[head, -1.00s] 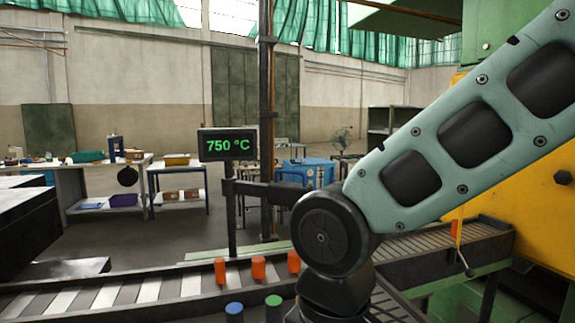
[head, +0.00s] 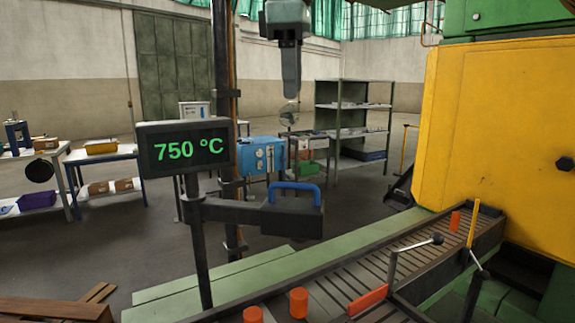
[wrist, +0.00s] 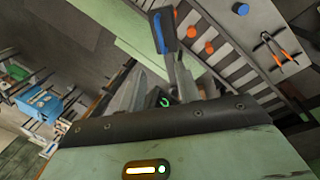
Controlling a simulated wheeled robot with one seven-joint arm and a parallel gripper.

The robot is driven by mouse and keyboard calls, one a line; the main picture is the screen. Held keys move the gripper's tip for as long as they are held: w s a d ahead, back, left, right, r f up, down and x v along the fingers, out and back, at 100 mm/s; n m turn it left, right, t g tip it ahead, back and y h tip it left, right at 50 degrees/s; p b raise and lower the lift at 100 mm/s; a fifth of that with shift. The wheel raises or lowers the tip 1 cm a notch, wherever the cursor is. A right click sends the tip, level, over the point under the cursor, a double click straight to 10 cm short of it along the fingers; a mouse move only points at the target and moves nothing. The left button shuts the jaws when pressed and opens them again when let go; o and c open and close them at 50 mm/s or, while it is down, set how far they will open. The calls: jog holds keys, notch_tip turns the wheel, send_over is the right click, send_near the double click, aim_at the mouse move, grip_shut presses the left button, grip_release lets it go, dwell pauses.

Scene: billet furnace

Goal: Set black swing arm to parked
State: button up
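The black swing arm (head: 232,211) reaches right from the dark post that carries the 750 °C display (head: 185,149). Its end is a black block (head: 292,222) with a blue handle (head: 294,188) on top. My gripper (head: 291,90) hangs in the air above the handle in the head view, clear of it. In the wrist view, my gripper (wrist: 155,88) shows two grey fingers that look apart with nothing between them. The blue handle (wrist: 159,32) is beyond them near the top. The display's green digits (wrist: 165,102) are partly hidden behind the fingers.
The roller conveyor (head: 345,285) runs below to the yellow furnace body (head: 490,125), with several orange billets (head: 298,302) on it. A lever with a black knob (head: 437,239) rises beside it. Benches and a shelf (head: 345,120) stand behind. Pliers (wrist: 280,50) show in the wrist view.

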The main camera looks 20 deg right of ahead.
aim_at(296, 186)
jog(key=w+f, duration=0.1)
jog(key=f, duration=0.4)
jog(key=w+d+f, duration=0.1)
jog(key=f, duration=1.1)
jog(key=shift+w+d+p, duration=0.4)
jog(key=shift+c, duration=0.2)
jog(key=shift+r, duration=0.1)
grip_shut()
